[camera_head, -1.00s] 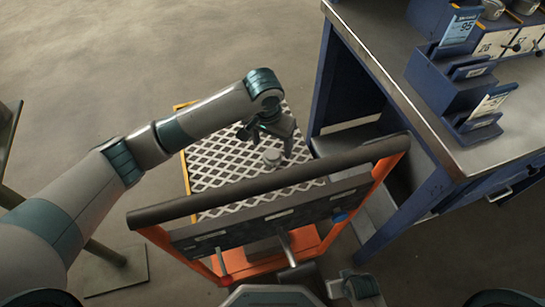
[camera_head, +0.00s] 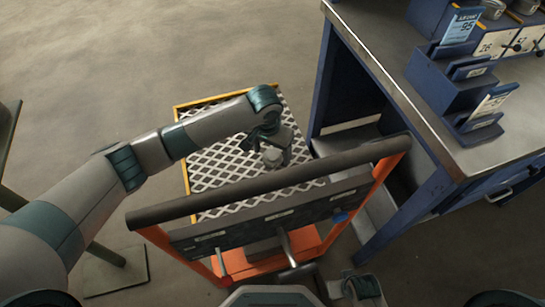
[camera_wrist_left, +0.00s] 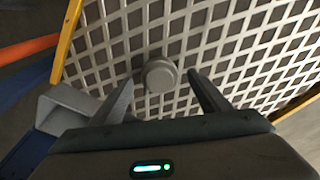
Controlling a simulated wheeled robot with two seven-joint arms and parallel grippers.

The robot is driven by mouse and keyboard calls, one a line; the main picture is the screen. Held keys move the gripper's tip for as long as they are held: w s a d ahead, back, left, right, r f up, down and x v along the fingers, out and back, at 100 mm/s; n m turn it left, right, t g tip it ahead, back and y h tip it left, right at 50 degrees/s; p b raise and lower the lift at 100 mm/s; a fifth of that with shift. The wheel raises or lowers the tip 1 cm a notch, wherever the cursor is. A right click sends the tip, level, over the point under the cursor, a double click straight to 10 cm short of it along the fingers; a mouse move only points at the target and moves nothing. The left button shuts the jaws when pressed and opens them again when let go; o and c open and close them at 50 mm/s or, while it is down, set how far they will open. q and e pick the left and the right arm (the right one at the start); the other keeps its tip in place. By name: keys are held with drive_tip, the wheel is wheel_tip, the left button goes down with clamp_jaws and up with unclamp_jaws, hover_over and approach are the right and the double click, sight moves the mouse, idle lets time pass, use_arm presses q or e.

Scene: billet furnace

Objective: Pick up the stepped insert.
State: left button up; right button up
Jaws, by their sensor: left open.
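The stepped insert (camera_head: 272,156) is a small grey round piece with a narrower top, standing on the white mesh deck of the cart (camera_head: 215,168). In the left wrist view the insert (camera_wrist_left: 160,75) shows from above, between and slightly beyond the fingertips. My left gripper (camera_head: 271,147) is open just over the insert, partly covering it in the head view. In the left wrist view its two fingers (camera_wrist_left: 160,82) are spread with nothing held. A grey and teal part of mine (camera_head: 360,288) at the bottom edge does not show its jaws clearly.
The cart's dark handle bar (camera_head: 265,186) and orange frame (camera_head: 380,172) stand on the near side of the deck. A blue workbench (camera_head: 400,90) with bins (camera_head: 460,85) stands close on the right. Open floor (camera_head: 150,50) lies beyond the cart.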

use_arm(q)
drive_tip(key=shift+f, duration=0.65)
drive_tip(key=shift+w+r, duration=0.1)
drive_tip(key=shift+w, duration=0.05)
drive_tip(key=c, duration=1.7)
